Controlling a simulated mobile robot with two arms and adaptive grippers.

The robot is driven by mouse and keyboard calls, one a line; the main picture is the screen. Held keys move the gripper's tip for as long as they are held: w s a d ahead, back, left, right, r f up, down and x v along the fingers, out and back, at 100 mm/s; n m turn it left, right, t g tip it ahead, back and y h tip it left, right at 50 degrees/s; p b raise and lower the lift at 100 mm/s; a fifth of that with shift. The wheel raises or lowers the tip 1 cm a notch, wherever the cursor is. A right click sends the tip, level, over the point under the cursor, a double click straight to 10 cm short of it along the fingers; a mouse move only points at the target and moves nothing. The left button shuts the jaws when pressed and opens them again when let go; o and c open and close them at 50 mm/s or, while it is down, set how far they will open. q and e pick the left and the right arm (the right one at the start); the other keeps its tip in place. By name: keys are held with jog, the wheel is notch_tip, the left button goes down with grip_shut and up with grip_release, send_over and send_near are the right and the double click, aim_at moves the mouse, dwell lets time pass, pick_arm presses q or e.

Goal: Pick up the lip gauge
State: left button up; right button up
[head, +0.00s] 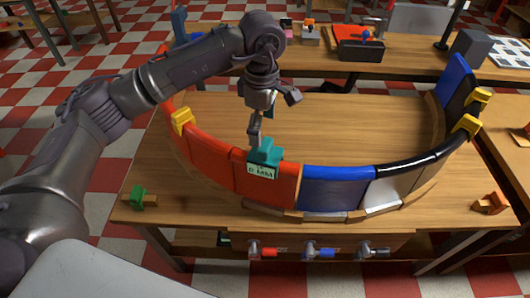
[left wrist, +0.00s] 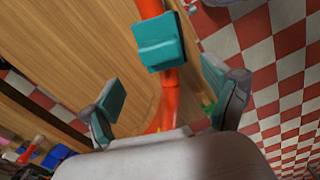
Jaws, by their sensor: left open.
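The lip gauge (head: 265,153) is a teal block with a pale label reading what looks like "8 MM". It sits over the top edge of a red panel (head: 283,186) in the curved wall. In the left wrist view the gauge (left wrist: 160,42) straddles the red rim, ahead of the fingers. My left gripper (head: 273,118) is above the gauge, its fingers spread. My right gripper is not in view.
The curved wall continues with blue (head: 335,188), white and black panels. Yellow clips (head: 182,121) sit on its rim. A green piece (head: 138,197) and an orange piece (head: 490,203) lie at the table's front corners. The wooden tabletop (head: 330,125) inside the curve is clear.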

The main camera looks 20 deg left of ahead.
aim_at(266, 144)
pick_arm(q)
jog(key=f, duration=0.1)
jog(key=f+p, duration=0.1)
jog(key=f, duration=0.1)
jog(key=d+f+p, duration=0.1)
jog(key=f, duration=0.1)
jog(key=shift+s+f, duration=0.15)
jog(key=shift+f, duration=0.1)
jog(key=shift+a+f, duration=0.1)
jog(key=shift+f, duration=0.15)
jog(key=c, duration=1.3)
jog(key=shift+c, duration=0.2)
jog(key=shift+r, duration=0.15)
